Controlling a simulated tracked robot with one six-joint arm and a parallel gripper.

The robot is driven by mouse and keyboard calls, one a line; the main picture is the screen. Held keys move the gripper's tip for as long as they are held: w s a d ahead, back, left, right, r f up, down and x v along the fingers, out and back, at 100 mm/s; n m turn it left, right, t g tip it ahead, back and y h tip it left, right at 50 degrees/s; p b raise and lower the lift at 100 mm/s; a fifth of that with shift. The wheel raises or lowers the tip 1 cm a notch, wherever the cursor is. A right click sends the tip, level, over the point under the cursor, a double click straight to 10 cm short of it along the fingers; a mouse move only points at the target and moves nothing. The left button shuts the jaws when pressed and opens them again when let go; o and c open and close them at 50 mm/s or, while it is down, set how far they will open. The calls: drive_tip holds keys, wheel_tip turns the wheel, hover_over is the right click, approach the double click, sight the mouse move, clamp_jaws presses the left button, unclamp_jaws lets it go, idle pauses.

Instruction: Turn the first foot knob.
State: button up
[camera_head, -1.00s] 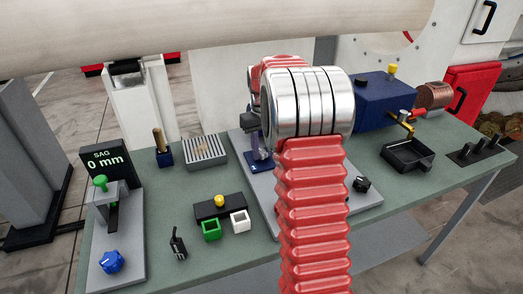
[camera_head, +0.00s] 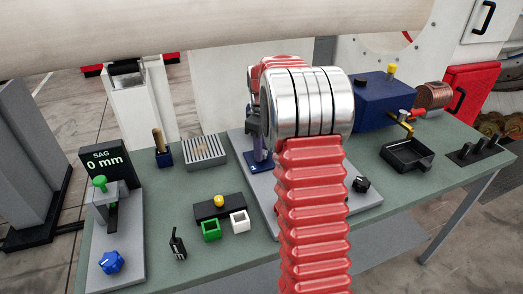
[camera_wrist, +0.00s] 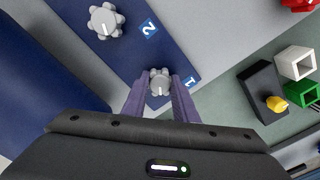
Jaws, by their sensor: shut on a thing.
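In the wrist view, the first foot knob (camera_wrist: 160,83) is a small grey lobed knob with a white pointer line. It sits on a blue base strip (camera_wrist: 125,52), beside a label marked 1. My gripper (camera_wrist: 160,92) has its purple fingers on both sides of this knob and is shut on it. The pointer line points toward my gripper body. A second grey knob (camera_wrist: 107,21) stands further up the strip beside a label marked 2. In the head view, my red arm hides most of this spot; only part of the blue strip (camera_head: 260,168) shows.
On the green bench, a yellow-button box (camera_head: 219,207), green (camera_head: 211,229) and white (camera_head: 239,222) square pieces stand left of my arm. The SAG display (camera_head: 103,164) reads 0 mm. A black knob (camera_head: 361,184) stands right of my arm. A large pale roller (camera_head: 200,32) crosses above.

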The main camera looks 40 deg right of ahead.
drive_tip(key=shift+w+a+r, duration=0.1)
drive_tip(key=shift+w+r, duration=0.05)
drive_tip(key=shift+w, duration=0.05)
drive_tip(key=o, duration=1.1)
drive_tip(key=shift+s, duration=0.1)
drive_tip(key=shift+c, duration=0.2)
wheel_tip(320, 180, up, 14)
drive_tip(key=shift+f, duration=0.25)
drive_tip(key=shift+s, duration=0.15)
